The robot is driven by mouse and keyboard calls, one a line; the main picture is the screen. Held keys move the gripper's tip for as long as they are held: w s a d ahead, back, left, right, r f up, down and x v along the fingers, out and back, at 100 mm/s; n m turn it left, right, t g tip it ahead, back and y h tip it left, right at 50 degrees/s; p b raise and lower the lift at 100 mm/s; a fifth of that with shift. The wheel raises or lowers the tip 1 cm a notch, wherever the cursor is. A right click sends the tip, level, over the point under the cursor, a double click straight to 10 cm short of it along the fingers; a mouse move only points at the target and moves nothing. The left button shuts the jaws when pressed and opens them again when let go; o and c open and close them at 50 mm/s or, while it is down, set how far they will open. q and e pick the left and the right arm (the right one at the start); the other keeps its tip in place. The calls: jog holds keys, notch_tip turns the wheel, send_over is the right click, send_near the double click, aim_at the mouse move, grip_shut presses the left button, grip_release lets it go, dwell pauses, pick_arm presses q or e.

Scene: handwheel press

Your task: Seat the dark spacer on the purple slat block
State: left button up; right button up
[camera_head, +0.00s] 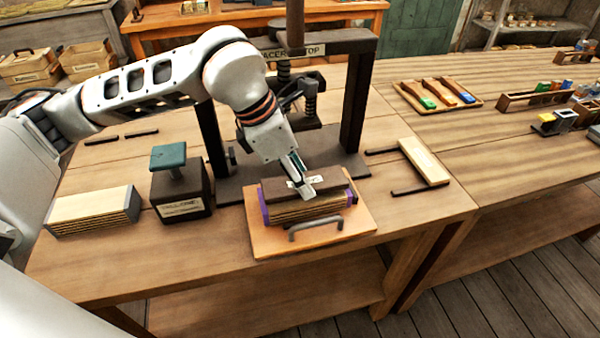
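The dark spacer (274,190) is a flat dark-brown slab with a pale label. It lies lengthwise along the top of the purple slat block (322,208), which has layered wooden slats and purple ends. Whether the spacer fully rests on the block or is held slightly above it, I cannot tell. My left gripper (304,188) points down at the middle of the spacer, its fingertips at the slab. The finger opening is seen nearly side-on, so its grip is unclear. My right gripper is not in view.
The block sits on a wooden tray (262,240) with a grey handle. The press frame (357,105) stands close behind. A green-topped dark block (181,190) and a pale slat block (92,212) are at left; a pale board (424,161) lies at right. The front table edge is clear.

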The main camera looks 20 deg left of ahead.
pick_arm(q)
jog(key=shift+f+b, duration=0.45)
jog(key=shift+f, duration=0.35)
jog(key=o, duration=1.2)
jog(key=shift+o, duration=0.2)
jog(key=v, duration=1.2)
